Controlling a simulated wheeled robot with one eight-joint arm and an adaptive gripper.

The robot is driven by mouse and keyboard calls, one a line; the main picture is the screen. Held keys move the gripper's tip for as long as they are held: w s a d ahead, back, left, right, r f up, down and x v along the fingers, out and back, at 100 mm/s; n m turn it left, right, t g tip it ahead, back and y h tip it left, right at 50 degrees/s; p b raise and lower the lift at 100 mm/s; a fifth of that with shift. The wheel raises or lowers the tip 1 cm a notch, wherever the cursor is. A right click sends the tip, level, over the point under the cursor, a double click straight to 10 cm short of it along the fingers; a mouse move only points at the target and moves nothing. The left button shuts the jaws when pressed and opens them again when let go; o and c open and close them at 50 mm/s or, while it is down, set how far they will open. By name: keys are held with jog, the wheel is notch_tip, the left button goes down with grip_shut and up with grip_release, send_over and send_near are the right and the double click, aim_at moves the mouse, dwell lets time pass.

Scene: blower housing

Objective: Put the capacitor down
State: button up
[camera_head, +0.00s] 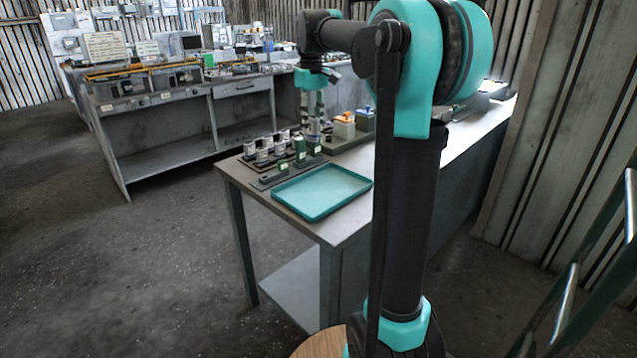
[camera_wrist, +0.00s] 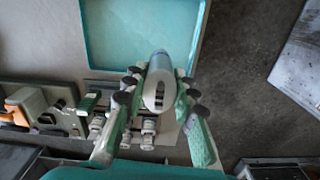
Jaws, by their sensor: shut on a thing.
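The capacitor (camera_wrist: 159,66) is a pale, rounded cylinder with a dark marking on its near end. It sits between the two fingers of my gripper (camera_wrist: 160,88), which is shut on it. In the head view, my gripper (camera_head: 313,112) points down over the bench, behind the row of small parts. The capacitor is hard to separate from the fingers there. In the wrist view, the capacitor's far end overlaps the edge of a teal tray. I cannot tell how high it is above the bench.
The empty teal tray (camera_head: 322,190) lies on the bench (camera_head: 350,222) near its front corner. Behind it stand a rack of several silvery cylinders (camera_head: 263,155) and green labelled parts (camera_head: 300,148). Another workbench (camera_head: 160,125) is at the back left.

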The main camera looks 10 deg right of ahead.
notch_tip(320, 180, down, 20)
jog(key=shift+w+r, duration=0.1)
dwell(0.5)
jog(key=o, duration=1)
jog(key=shift+c, duration=0.2)
notch_tip(320, 180, up, 12)
